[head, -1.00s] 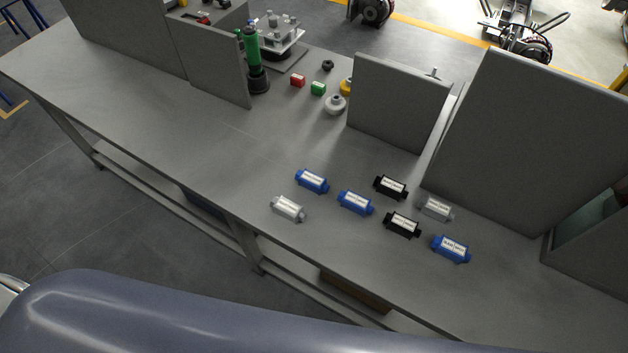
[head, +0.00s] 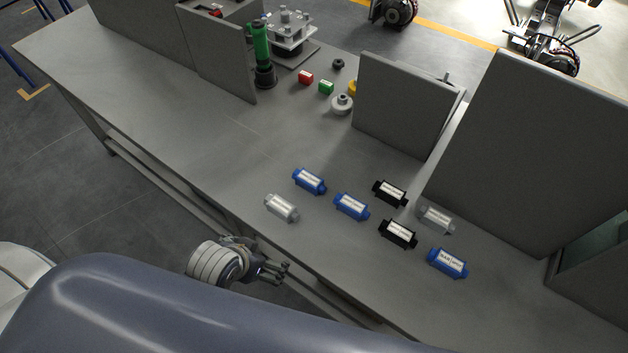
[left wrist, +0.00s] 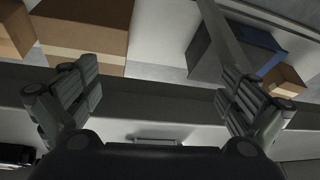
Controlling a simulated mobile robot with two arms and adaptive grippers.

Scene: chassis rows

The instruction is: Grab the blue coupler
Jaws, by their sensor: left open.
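Three blue couplers with white labels lie on the grey table in the head view: one at the back left (head: 309,181), one in the middle (head: 351,206) and one at the front right (head: 447,263). My left gripper (head: 284,272) is beside the table's front edge, to the lower left of the couplers and apart from them. In the left wrist view, its two fingers (left wrist: 160,100) are spread wide with nothing between them. My right gripper is not in view.
Two black couplers (head: 390,193) (head: 398,233), a clear one (head: 436,218) and a whitish one (head: 282,207) lie among the blue ones. Grey panels (head: 405,105) stand behind. Cardboard boxes (left wrist: 85,35) show in the left wrist view. The table's left middle is clear.

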